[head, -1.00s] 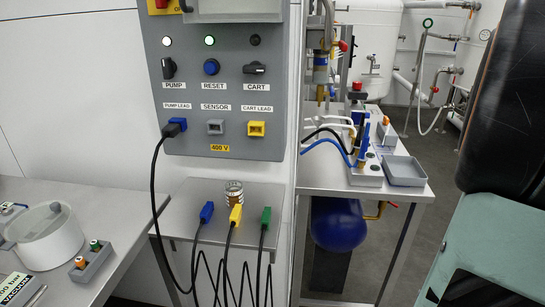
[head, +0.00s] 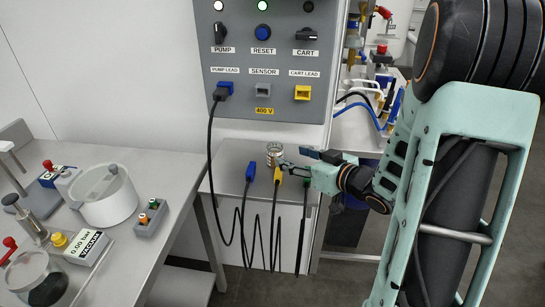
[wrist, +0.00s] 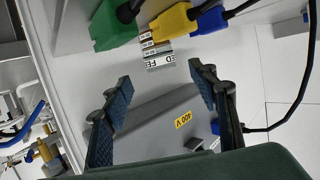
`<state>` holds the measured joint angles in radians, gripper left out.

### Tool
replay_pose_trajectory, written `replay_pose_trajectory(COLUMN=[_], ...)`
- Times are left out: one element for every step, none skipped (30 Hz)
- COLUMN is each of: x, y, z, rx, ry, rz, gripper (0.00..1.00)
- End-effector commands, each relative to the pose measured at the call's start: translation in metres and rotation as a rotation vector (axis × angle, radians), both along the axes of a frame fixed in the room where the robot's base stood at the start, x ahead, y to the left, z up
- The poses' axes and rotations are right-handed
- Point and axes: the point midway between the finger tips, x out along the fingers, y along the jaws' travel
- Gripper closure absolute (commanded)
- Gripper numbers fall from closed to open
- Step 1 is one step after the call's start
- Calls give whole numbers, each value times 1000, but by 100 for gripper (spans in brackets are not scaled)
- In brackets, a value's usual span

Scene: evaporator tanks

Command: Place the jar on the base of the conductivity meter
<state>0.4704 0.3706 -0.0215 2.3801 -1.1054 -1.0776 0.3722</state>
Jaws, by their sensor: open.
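A small banded jar (head: 274,158) stands on the steel shelf under the grey control panel. In the wrist view the jar (wrist: 157,54) shows a white label with dark letters and striped bands, just ahead of the gap between my fingertips. My gripper (head: 300,163) is open and empty, reaching in from the right over the shelf. Both fingers show in the wrist view (wrist: 160,76), spread apart with nothing between them. I cannot tell which thing is the conductivity meter.
Blue (head: 250,171), yellow (head: 278,175) and green (wrist: 114,24) plugs with black leads line the shelf's front edge close to the jar. The panel (head: 270,75) rises behind. A white round vessel (head: 108,196) stands on the left bench.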

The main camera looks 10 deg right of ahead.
Motion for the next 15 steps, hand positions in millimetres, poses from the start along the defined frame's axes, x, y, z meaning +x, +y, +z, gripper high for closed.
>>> replay_pose_trajectory(x=[7, 12, 17, 21, 25, 28, 30, 32, 34, 36, 38, 41, 44, 48, 54], y=[6, 8, 11, 12, 14, 15, 16, 17, 18, 18, 20, 22, 24, 26, 29], z=[-5, -6, -8, -9, -10, -11, -12, -13, -13, -14, -15, -16, -18, -20, -22], rx=[0, 0, -2, -2, -1, -2, -3, -2, -3, -3, -3, -3, -3, -3, -2], ry=[1, 0, 1, 1, 0, 0, 1, 1, 1, 1, 0, 1, 1, 1, 0], rz=[6, 5, 4, 4, 3, 4, 3, 2, 1, 1, 1, 3, 4, 3, 4], gripper=[46, 46, 46, 46, 46, 46, 46, 46, 46, 46, 46, 46, 46, 46, 46])
